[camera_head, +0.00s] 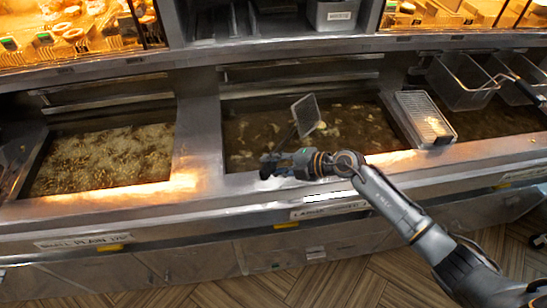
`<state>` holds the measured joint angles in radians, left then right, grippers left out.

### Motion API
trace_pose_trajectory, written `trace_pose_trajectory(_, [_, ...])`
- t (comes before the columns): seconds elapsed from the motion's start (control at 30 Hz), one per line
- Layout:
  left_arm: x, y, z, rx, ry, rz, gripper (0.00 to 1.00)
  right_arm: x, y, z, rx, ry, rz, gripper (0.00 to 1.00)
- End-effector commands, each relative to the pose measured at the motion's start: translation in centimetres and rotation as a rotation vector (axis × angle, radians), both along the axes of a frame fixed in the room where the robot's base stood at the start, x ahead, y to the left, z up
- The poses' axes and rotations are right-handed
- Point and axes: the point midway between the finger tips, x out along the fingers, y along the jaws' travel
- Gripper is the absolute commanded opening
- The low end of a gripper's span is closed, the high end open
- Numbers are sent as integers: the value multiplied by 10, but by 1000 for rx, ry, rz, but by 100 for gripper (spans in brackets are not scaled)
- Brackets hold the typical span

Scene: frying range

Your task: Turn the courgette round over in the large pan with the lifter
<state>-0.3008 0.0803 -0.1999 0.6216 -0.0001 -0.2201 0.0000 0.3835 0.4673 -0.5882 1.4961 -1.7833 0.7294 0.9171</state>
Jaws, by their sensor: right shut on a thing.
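The large pan (235,177) is the middle fryer well, full of dark oil, with a partly covered "LARGE" label on the front below it. Several small pale pieces (330,131) float in the oil. They are too small to tell which is the courgette round. The lifter (306,114) has a flat rectangular slotted head and stands tilted up over the pan. My right gripper (270,164) is at the pan's front edge, shut on the lifter's handle. The lifter's head hides part of the oil behind it. My left gripper is not in view.
A bubbling fryer well (100,158) lies to the left. A slotted white tray (425,115) sits at the large pan's right side. Wire baskets (462,82) hang over the right well. A steel container (333,14) and lit food displays (75,30) are behind.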

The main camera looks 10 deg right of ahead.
Motion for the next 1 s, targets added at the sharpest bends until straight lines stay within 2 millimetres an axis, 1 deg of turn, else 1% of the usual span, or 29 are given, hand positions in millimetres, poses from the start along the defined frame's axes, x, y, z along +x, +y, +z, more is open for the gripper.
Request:
trace_pose_trajectory(0.03, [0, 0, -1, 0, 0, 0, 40, 3, 1, 6, -47, 6, 19, 0])
trace_pose_trajectory(0.07, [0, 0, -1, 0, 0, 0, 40, 3, 0, 6, -78, 19, 25, 0])
trace_pose_trajectory(0.8, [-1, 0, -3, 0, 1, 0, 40, -60, -8, 17, -892, 438, 329, 0])
trace_pose_trajectory(0.9, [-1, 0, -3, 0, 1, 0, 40, -65, -10, 17, -949, 469, 351, 0])
trace_pose_trajectory(1.0, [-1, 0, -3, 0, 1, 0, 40, -66, -11, 17, -961, 477, 355, 0])
